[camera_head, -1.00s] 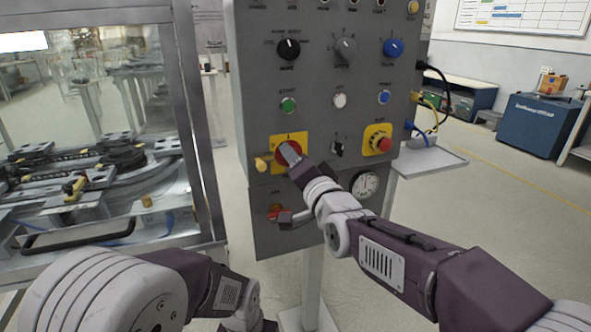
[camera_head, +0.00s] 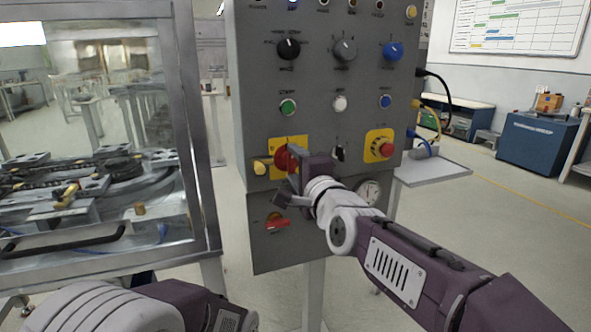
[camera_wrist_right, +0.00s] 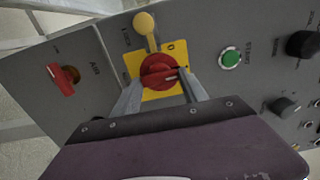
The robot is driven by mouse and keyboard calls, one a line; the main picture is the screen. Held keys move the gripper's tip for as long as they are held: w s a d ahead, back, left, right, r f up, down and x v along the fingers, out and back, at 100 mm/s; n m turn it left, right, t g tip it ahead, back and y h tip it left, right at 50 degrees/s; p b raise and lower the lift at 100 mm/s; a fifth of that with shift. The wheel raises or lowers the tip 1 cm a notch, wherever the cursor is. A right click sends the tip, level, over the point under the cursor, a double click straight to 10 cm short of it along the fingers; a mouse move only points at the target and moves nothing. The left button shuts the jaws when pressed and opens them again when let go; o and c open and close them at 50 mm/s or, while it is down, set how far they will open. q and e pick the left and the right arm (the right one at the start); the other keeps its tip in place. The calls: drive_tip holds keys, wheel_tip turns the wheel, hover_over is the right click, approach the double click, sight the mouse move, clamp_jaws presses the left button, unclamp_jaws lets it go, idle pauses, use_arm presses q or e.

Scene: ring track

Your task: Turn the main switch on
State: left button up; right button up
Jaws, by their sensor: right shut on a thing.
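The main switch is a red rotary knob (camera_head: 283,159) on a yellow plate (camera_head: 302,141), low on the left of the grey panel. In the right wrist view the knob (camera_wrist_right: 157,70) sits between the fingers of my right gripper (camera_wrist_right: 160,83), which is shut on it. A "0" mark shows above and right of the knob there. In the head view my right gripper (camera_head: 293,172) is at the panel and hides part of the knob and plate. My left arm shows at the lower left; its gripper is out of view.
A yellow knob (camera_head: 260,167) sticks out beside the plate. A red lever (camera_head: 276,221) is below. A red emergency button (camera_head: 385,149), a black selector (camera_head: 338,152) and a gauge (camera_head: 369,192) are right. A glazed enclosure (camera_head: 203,150) stands left.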

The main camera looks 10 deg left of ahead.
idle(0.4)
drive_tip(key=o, duration=1.4)
